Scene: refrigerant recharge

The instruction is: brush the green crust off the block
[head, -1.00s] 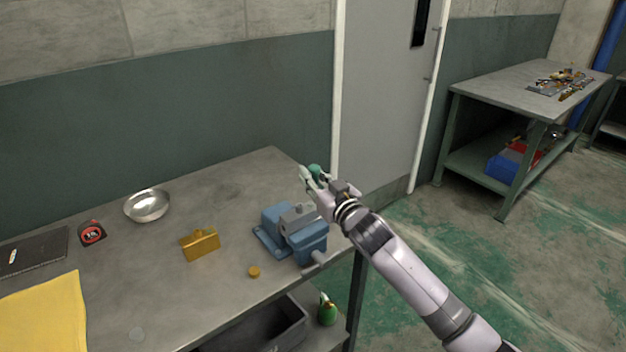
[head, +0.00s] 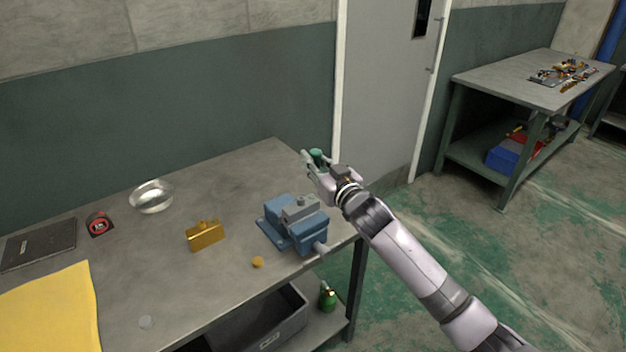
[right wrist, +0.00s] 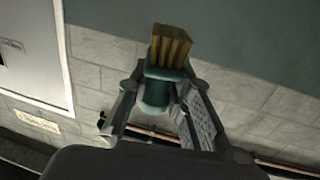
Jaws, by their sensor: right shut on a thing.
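My right gripper (head: 313,163) is raised beyond the right back part of the workbench, near the door. It is shut on a brush with a green handle (head: 317,157). In the right wrist view the brush's yellow-brown bristles (right wrist: 171,46) point up, away from the gripper, and the green holder (right wrist: 158,92) sits between the fingers. A brass-coloured block (head: 205,236) stands on the bench left of the vise, apart from the brush. I cannot make out green crust on the side of it that I see. My left gripper is not in view.
A blue vise (head: 292,226) sits at the bench's right end. A metal bowl (head: 152,196), a red-and-black tape measure (head: 100,223), a dark case (head: 38,246), a yellow cloth (head: 48,315) and a small brass cap (head: 258,262) lie around. A green bottle (head: 327,298) stands below.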

